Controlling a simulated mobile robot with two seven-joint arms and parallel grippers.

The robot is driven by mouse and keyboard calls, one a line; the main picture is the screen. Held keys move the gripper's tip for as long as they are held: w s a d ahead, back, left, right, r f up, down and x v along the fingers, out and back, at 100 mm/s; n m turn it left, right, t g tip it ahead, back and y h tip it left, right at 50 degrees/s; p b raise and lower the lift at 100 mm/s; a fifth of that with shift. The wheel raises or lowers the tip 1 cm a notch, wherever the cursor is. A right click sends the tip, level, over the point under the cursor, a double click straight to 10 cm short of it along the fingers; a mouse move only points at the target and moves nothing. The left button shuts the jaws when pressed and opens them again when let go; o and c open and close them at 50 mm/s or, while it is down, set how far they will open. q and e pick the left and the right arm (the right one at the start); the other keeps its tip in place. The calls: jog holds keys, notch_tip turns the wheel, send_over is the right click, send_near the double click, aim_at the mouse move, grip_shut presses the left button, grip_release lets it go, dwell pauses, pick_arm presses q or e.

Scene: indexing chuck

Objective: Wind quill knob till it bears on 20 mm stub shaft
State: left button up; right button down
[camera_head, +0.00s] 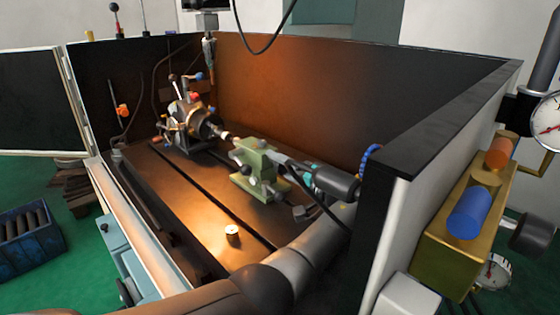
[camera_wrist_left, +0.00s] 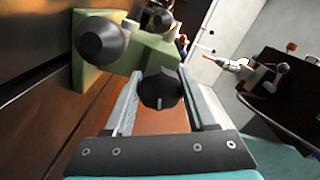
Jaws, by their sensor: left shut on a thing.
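The green tailstock (camera_head: 255,168) stands on the slotted table, facing the chuck (camera_head: 190,125). A short pale stub shaft (camera_head: 222,134) sticks out of the chuck toward it; I cannot tell whether the quill tip touches it. My left gripper (camera_head: 286,163) reaches the tailstock from the right. In the left wrist view, its two fingers (camera_wrist_left: 158,100) lie on either side of the dark round quill knob (camera_wrist_left: 160,91), which has a pale index line, and are shut on it. The tailstock body (camera_wrist_left: 148,57) is behind the knob. My right gripper is not in view.
A small metal cylinder (camera_head: 232,231) stands on the bare front of the table (camera_head: 190,195). Dark enclosure walls (camera_head: 290,85) rise behind and at the right. A brass block with coloured cylinders (camera_head: 465,215) is outside the right wall. A blue crate (camera_head: 30,250) is on the floor.

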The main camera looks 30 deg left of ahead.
pick_arm(q)
jog(key=m+p, duration=0.2)
jog(key=m, duration=0.2)
jog(key=shift+r+m, duration=0.1)
jog(key=shift+m, duration=0.2)
jog(key=m+p, duration=0.1)
jog(key=m, duration=0.2)
jog(key=shift+m, duration=0.4)
jog(key=m+p, duration=0.1)
jog(key=m, duration=0.1)
jog(key=shift+m, duration=0.4)
jog(key=shift+m+p, duration=0.35)
jog(key=shift+m, duration=0.45)
jog(key=m+p, duration=0.1)
jog(key=m, duration=0.3)
jog(key=shift+m, duration=0.3)
jog(key=m, duration=0.3)
jog(key=shift+m, duration=0.3)
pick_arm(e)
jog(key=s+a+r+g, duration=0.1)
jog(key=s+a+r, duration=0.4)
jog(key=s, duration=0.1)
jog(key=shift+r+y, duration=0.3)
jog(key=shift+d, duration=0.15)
